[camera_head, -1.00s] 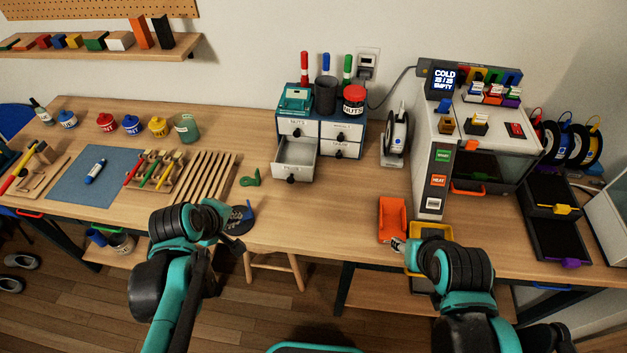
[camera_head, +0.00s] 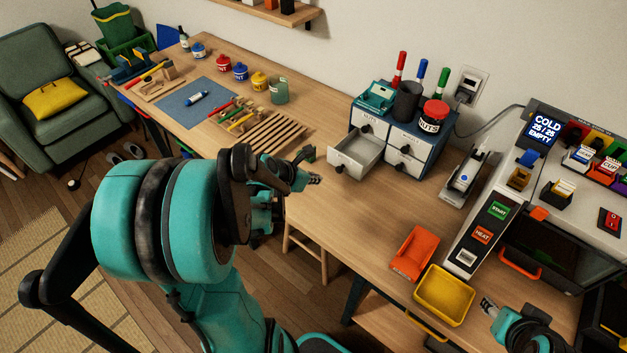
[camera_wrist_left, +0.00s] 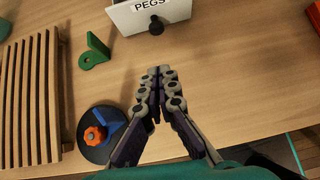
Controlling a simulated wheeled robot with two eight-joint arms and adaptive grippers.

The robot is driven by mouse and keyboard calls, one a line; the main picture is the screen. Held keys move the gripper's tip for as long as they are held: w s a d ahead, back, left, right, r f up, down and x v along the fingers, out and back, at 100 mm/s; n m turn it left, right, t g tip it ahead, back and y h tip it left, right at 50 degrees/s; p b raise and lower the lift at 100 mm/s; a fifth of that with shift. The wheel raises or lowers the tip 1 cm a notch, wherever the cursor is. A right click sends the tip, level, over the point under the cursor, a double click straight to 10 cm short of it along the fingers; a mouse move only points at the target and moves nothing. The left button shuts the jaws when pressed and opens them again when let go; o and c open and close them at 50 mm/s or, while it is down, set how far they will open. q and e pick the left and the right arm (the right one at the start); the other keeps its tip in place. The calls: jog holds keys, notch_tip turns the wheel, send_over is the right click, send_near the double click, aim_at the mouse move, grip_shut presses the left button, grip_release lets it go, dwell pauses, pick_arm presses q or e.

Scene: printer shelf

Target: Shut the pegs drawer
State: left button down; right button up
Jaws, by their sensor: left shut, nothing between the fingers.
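The pegs drawer (camera_head: 340,158) is pulled out from the lower left of the small drawer cabinet (camera_head: 418,133). Its white front with the PEGS label (camera_wrist_left: 135,17) and dark knob (camera_wrist_left: 156,25) shows at the top of the left wrist view. My left gripper (camera_head: 316,180) is shut and empty, above the table in front of the drawer and apart from it. In the left wrist view its fingertips (camera_wrist_left: 159,72) point toward the knob. My right gripper (camera_head: 487,305) is by the yellow tray (camera_head: 445,312), too small to read.
In the left wrist view, a green bracket (camera_wrist_left: 94,50), a dark round base with an orange knob (camera_wrist_left: 95,136) and a slatted rack (camera_wrist_left: 32,95) are left of the gripper. An orange tray (camera_head: 413,252) lies to the right. The tabletop between gripper and drawer is clear.

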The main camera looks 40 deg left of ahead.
pick_arm(q)
jog(key=b+x, duration=0.2)
jog(key=x, duration=0.3)
jog(key=shift+w+d+f, duration=0.1)
jog(key=shift+w+f, duration=0.1)
jog(key=shift+w, duration=0.1)
jog(key=shift+w+d+r, duration=0.1)
jog(key=shift+w+d, duration=0.05)
jog(key=shift+w, duration=0.95)
jog(key=shift+w+b, duration=0.35)
jog(key=shift+w, duration=0.2)
jog(key=shift+r, duration=0.1)
